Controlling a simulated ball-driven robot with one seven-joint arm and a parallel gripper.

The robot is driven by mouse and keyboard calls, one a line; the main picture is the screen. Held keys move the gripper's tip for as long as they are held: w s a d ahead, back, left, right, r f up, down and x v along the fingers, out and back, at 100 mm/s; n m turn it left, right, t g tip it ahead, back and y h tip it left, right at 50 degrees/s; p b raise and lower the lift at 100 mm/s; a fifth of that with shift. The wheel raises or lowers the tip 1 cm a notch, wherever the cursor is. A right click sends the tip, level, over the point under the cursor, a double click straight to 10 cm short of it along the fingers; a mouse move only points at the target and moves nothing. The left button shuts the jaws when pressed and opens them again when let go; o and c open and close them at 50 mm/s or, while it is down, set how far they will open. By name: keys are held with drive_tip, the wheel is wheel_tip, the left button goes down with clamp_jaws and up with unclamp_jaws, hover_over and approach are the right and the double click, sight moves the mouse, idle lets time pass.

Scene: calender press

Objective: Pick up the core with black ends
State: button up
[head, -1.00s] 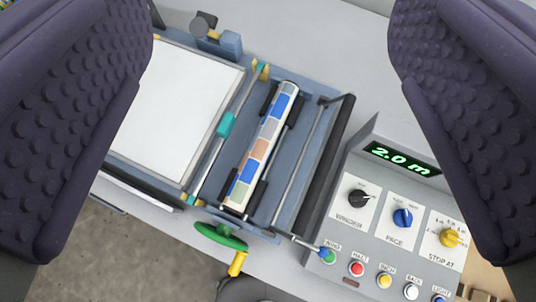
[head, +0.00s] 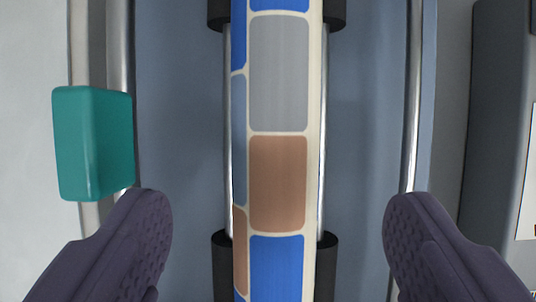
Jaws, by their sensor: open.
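A long roll (head: 278,182) patterned with blue, grey and brown patches on cream runs up the middle of the head view. Both its ends are out of frame, so I cannot see their colour. It lies over metal rods with black collars (head: 336,252), which show at its sides. No core with black ends can be made out for certain. My gripper (head: 278,208) is open, with one dark ribbed finger on each side of the roll. Both fingers are apart from it, and nothing is between them except the roll's line of view.
A teal block (head: 94,143) sits on a rail at the left, close to my left finger. A thin metal rod (head: 414,90) runs along the right. A dark grey housing (head: 490,120) stands at the right edge. Blue bed (head: 375,150) shows beside the roll.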

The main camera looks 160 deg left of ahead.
sight(277, 157)
drive_tip(key=b+x, duration=0.1)
drive_tip(key=x, duration=0.5)
drive_tip(key=shift+w+f+b, duration=0.1)
drive_tip(key=shift+w+b, duration=0.2)
drive_tip(key=shift+c, duration=0.2)
drive_tip(key=c, duration=1.2)
drive_tip(key=shift+o, duration=0.2)
drive_tip(key=shift+r, duration=0.2)
